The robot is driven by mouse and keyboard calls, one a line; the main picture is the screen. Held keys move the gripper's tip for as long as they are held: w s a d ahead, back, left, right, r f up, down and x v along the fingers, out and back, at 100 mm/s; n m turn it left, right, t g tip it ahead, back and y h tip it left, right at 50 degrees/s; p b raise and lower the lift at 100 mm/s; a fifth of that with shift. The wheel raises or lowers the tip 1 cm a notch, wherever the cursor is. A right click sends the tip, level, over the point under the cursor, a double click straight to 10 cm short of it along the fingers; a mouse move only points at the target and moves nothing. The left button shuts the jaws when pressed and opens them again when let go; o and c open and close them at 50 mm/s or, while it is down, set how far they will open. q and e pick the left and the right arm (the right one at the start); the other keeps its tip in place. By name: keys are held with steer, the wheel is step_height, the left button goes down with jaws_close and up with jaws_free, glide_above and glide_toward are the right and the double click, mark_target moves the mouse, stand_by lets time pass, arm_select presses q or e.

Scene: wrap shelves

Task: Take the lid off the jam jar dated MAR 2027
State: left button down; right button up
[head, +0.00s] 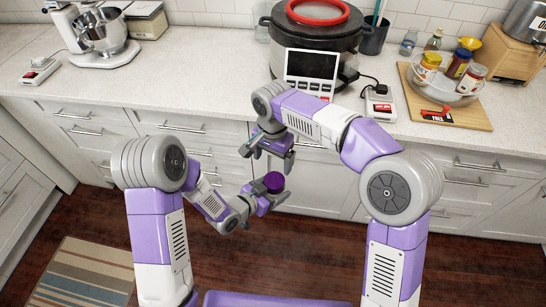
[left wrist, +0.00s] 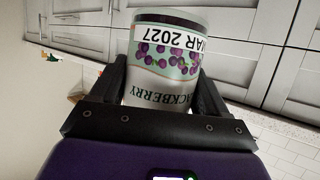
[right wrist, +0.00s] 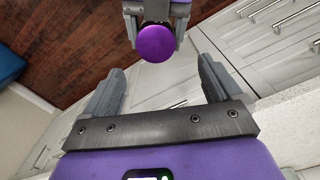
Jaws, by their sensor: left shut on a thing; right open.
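The blackberry jam jar (left wrist: 165,65) is in my left gripper (head: 270,198); its label, upside down in the left wrist view, reads MAR 2027. Its purple lid (head: 273,182) is on top in the head view and shows as a round purple disc (right wrist: 156,43) in the right wrist view. The left fingers grip the jar's sides, out in front of the counter. My right gripper (head: 270,152) is open and empty, just above the jar and apart from it. In the right wrist view the lid lies beyond the open right fingers (right wrist: 158,85).
Several other jars stand in a glass bowl (head: 462,97) on a wooden board (head: 480,120) at the counter's right. A large cooker (head: 312,40) stands mid-counter and a mixer (head: 100,35) at left. The left counter stretch (head: 190,70) is mostly clear. Drawer fronts (head: 320,190) lie behind the grippers.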

mark_target(272, 179)
step_height(272, 179, down, 8)
steer(key=shift+r, duration=0.1)
stand_by(0.4)
steer(key=c, duration=1.1)
steer(key=n, duration=0.3)
steer(key=shift+a+r+n, duration=0.15)
steer(key=shift+a+n, duration=0.05)
steer(key=shift+n, duration=0.1)
steer(key=o, duration=1.1)
steer(key=shift+o, duration=0.2)
steer(key=shift+d, duration=0.15)
